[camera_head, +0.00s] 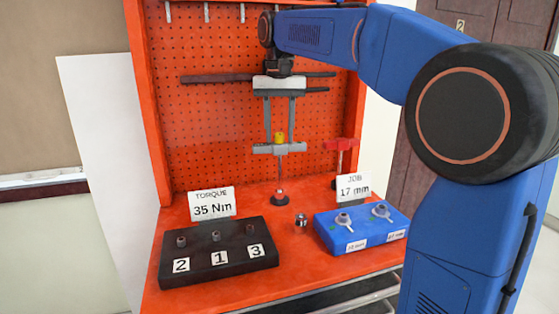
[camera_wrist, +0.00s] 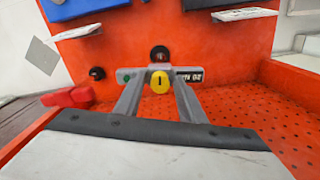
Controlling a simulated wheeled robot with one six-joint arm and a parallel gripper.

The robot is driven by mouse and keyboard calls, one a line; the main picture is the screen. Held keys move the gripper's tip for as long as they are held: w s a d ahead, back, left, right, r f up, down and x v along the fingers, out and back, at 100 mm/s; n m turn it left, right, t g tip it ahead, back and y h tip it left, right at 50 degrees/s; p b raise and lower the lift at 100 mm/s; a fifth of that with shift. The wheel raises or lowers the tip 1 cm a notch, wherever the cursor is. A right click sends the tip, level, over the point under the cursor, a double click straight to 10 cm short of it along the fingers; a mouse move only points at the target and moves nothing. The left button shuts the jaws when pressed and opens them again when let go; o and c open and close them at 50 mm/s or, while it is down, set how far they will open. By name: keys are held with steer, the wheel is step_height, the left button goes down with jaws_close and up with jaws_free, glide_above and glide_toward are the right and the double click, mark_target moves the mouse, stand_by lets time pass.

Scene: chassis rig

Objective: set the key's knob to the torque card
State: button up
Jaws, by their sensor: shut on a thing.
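The key is a grey T-bar (camera_head: 265,149) with a thin shaft, standing upright on a small dark foot on the orange bench. Its yellow knob (camera_head: 279,137) sits on top of the bar; it also shows in the wrist view (camera_wrist: 160,82) with a dark mark. My gripper (camera_head: 280,141) reaches down from above, its two fingers shut on the knob from either side. In the wrist view a label (camera_wrist: 190,75) on the bar seems to read 20 Nm upside down, and a green dot is at the other end. The torque card (camera_head: 212,204) reads 35 Nm.
A black block (camera_head: 218,281) with sockets numbered 2, 1, 3 stands front left. A blue block (camera_head: 362,231) with two fittings stands right, under a 17 mm job card (camera_head: 353,187). A loose socket (camera_head: 301,220) lies between them. A red-handled tool (camera_head: 340,145) stands right of the key.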

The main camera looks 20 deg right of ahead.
steer(key=shift+o, duration=0.7)
steer(key=m, duration=0.7)
steer(key=shift+m, duration=0.3)
steer(key=shift+o, duration=0.6)
steer(key=n, duration=1.1)
